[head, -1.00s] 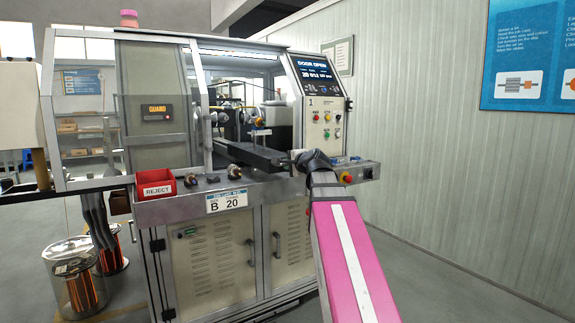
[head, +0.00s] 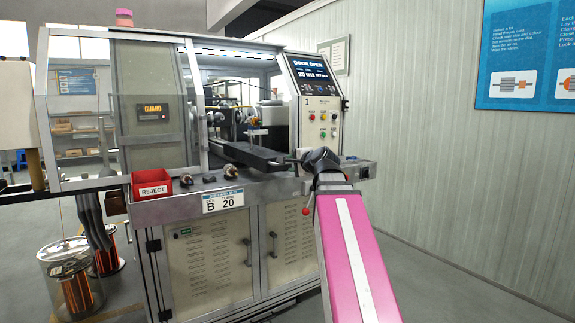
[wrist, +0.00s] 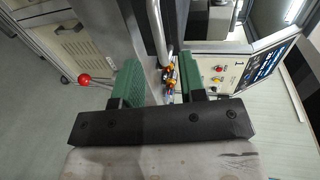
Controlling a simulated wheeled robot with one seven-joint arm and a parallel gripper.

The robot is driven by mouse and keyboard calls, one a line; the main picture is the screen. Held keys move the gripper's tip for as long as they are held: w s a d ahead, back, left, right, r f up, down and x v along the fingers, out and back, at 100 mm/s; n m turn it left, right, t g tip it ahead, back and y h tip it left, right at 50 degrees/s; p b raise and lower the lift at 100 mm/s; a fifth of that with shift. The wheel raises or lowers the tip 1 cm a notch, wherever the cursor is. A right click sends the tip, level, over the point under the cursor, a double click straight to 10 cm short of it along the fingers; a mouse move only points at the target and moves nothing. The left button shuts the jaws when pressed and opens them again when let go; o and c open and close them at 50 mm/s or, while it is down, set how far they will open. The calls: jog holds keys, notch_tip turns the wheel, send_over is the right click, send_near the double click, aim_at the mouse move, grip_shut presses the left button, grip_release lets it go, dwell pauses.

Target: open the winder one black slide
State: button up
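The black slide (head: 250,155) runs out of the winder's open doorway toward the front right, in the head view. A pale metal part shows at its near end, beside my wrist. In the head view my arm hides my fingers. In the wrist view my gripper (wrist: 160,84) has two green fingers standing apart with a gap between them. A grey curved metal bar (wrist: 159,35), which looks like a handle, lies beyond the gap. A black surface, probably the slide (wrist: 175,15), is beside it. I cannot tell whether the fingers touch the bar.
A lever with a red ball (wrist: 85,79) is left of my fingers. The control panel (head: 318,112) stands to the right of the doorway. A red reject bin (head: 152,184) sits on the front ledge. The wall closes off the right; floor is free before it.

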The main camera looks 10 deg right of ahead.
jog(key=v, duration=0.4)
jog(key=shift+s+d+r, duration=0.1)
jog(key=shift+s+d, duration=0.05)
jog(key=shift+s, duration=0.25)
jog(key=a+f+n+g+h, duration=0.1)
jog(key=a+f+n+g, duration=0.25)
jog(key=f, duration=1.05)
jog(key=a+f+n+g, duration=0.2)
jog(key=f+n+g, duration=0.15)
jog(key=f, duration=1.15)
jog(key=s+a+f+n+g+h, duration=0.1)
jog(key=s+f+n+g+h, duration=0.1)
jog(key=f, duration=1)
jog(key=s+a+f+n+g+h, duration=0.1)
jog(key=s+a+f+n+g, duration=0.1)
jog(key=s+f+n+g, duration=0.3)
jog(key=s+f, duration=0.4)
jog(key=f, duration=0.4)
jog(key=shift+s+a+g+h, duration=0.2)
jog(key=shift+a+g+h, duration=0.1)
jog(key=shift+g+h, duration=0.1)
